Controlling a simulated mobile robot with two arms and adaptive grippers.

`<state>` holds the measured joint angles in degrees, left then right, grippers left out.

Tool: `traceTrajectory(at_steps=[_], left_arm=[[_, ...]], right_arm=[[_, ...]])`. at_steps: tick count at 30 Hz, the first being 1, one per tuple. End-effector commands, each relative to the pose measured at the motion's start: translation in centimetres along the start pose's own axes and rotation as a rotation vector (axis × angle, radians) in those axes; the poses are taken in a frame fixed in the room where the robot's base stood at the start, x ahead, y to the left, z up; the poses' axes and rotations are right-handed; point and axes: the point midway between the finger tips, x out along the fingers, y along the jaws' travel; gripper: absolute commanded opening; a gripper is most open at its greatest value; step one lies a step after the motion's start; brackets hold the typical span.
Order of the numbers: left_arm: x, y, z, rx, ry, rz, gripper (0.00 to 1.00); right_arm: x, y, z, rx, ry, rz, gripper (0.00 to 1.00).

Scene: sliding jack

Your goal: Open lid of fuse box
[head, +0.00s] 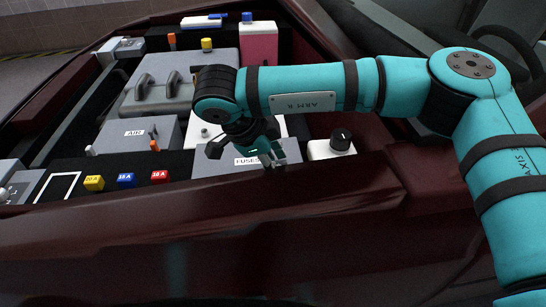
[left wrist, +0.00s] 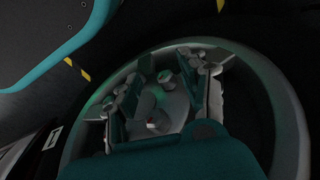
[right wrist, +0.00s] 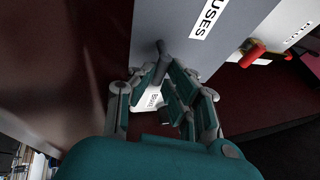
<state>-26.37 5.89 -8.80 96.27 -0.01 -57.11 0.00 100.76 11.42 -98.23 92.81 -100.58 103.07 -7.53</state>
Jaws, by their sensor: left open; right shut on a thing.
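The grey fuse box lid (head: 215,163) with its "FUSES" label sits near the front edge of the engine bay, partly hidden by my right gripper. In the right wrist view the lid (right wrist: 175,20) fills the upper middle, and a dark grey handle (right wrist: 162,57) sticks out from it. My right gripper (head: 268,155) is over the lid in the head view. In the right wrist view its fingers (right wrist: 160,78) are closed around the handle. My left gripper (left wrist: 160,105) shows only in the left wrist view, fingers spread and empty, over a pale round ring.
Yellow (head: 93,183), blue (head: 126,180) and red (head: 160,176) fuses lie left of the lid. A white block with a black cap (head: 340,140) stands close on the right. The dark red car body edge (head: 330,195) runs along the front. A grey engine cover (head: 155,90) lies behind.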

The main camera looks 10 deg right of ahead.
Motion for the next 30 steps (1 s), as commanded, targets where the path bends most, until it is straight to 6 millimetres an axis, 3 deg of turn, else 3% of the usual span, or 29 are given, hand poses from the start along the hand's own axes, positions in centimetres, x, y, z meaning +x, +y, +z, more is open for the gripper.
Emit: traceTrajectory(at_steps=[6,10,20,21,26,30], left_arm=[[-0.2,0.0,-0.1,0.0,0.004,0.0,0.44],[1.3,0.1,1.3,0.003,-0.018,0.003,0.44],[1.8,0.1,1.3,0.003,-0.013,0.002,0.44],[1.8,0.1,1.3,0.003,-0.013,0.002,0.44],[1.7,0.1,1.4,0.003,-0.011,0.002,0.44],[1.7,0.1,1.4,0.003,-0.011,0.001,0.44]], right_arm=[[-1.7,-2.0,-0.7,0.005,-0.001,-0.001,0.0],[-2.8,-3.8,-1.1,0.004,0.0,-0.001,0.0],[-2.7,-4.3,-1.1,0.0,-0.001,-0.001,0.0],[-2.7,-4.2,-1.1,0.0,-0.001,-0.001,0.14],[-2.7,-4.2,-1.1,0.0,-0.001,0.0,0.35],[-2.8,-4.2,-1.1,0.0,0.0,0.0,0.36]])
